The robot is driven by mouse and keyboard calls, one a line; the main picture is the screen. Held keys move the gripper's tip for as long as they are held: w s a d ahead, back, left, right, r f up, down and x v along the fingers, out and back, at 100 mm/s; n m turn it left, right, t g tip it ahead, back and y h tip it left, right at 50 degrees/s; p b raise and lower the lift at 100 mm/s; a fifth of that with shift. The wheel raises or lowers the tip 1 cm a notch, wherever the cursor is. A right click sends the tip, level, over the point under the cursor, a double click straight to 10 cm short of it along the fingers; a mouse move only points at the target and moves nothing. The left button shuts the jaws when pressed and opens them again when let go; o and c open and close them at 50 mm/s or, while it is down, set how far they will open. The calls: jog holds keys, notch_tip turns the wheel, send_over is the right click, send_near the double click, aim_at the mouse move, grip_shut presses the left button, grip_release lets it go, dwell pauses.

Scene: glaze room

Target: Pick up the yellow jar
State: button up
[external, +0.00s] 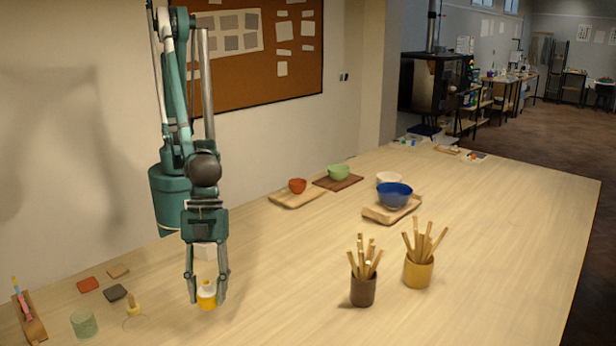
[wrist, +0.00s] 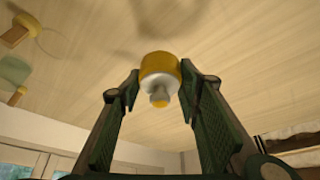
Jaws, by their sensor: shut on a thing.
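The yellow jar (external: 207,299) is small, with a yellow lower body, a white upper part and a yellow cap. My gripper (external: 207,301) points down with one finger on each side of it and is shut on it. The jar also shows in the wrist view (wrist: 160,68), between the fingertips of my gripper (wrist: 160,82). The jar looks roughly upright. I cannot tell for sure whether its base touches the table.
On the wooden table (external: 290,260), a brown cup (external: 363,291) and a yellow cup (external: 418,273) of sticks stand right. Bowls on boards, including a blue bowl (external: 395,195), are farther back. A green cylinder (external: 84,324), small tiles and a wooden holder (external: 32,324) lie left.

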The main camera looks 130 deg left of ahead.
aim_at(206, 284)
jog(key=shift+r, duration=1.8)
